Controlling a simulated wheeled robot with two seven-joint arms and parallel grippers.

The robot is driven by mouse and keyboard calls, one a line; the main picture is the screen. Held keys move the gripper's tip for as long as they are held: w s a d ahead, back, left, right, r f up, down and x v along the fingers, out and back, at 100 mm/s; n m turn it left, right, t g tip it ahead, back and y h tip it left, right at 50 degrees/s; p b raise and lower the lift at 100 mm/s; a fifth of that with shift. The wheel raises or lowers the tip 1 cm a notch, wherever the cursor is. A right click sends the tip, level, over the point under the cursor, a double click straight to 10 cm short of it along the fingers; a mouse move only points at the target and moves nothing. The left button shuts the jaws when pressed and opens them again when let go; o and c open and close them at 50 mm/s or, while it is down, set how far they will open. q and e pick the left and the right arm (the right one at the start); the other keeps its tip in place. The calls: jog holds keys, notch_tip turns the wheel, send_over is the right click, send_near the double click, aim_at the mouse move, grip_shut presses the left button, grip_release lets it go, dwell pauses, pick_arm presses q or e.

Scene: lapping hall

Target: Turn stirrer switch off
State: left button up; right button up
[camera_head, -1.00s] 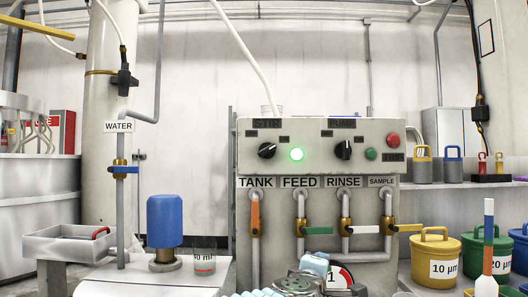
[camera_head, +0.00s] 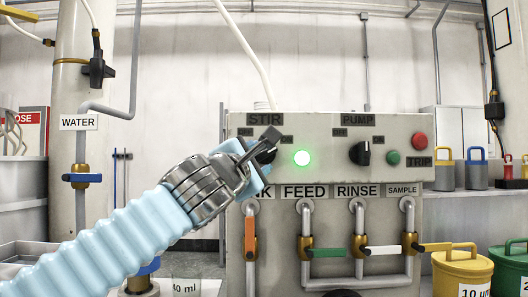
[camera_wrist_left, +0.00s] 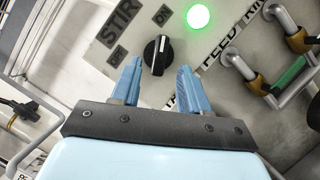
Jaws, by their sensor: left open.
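The stirrer switch is a black rotary knob (camera_wrist_left: 157,55) under the STIR label (camera_wrist_left: 118,20), with its white pointer line turned toward the ON mark. In the head view my gripper hides most of it. A green lamp (camera_head: 302,158) glows to its right; it also shows in the wrist view (camera_wrist_left: 198,17). My left gripper (camera_wrist_left: 155,85) is open, its two blue fingers just short of the knob and on either side of it, apart from it. In the head view the left gripper (camera_head: 266,150) is in front of the panel. My right gripper is not in view.
The grey panel (camera_head: 330,125) also carries a PUMP knob (camera_head: 360,153), a small green button (camera_head: 393,158) and a red TRIP button (camera_head: 420,141). Below it are valve pipes with orange, green (camera_head: 327,253), white and yellow handles. A yellow bucket (camera_head: 462,270) stands at the lower right.

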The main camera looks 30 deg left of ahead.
aim_at(265, 155)
pick_arm(q)
jog(key=x, duration=0.5)
jog(key=shift+w+p, duration=0.2)
jog(key=shift+p, duration=0.2)
grip_shut()
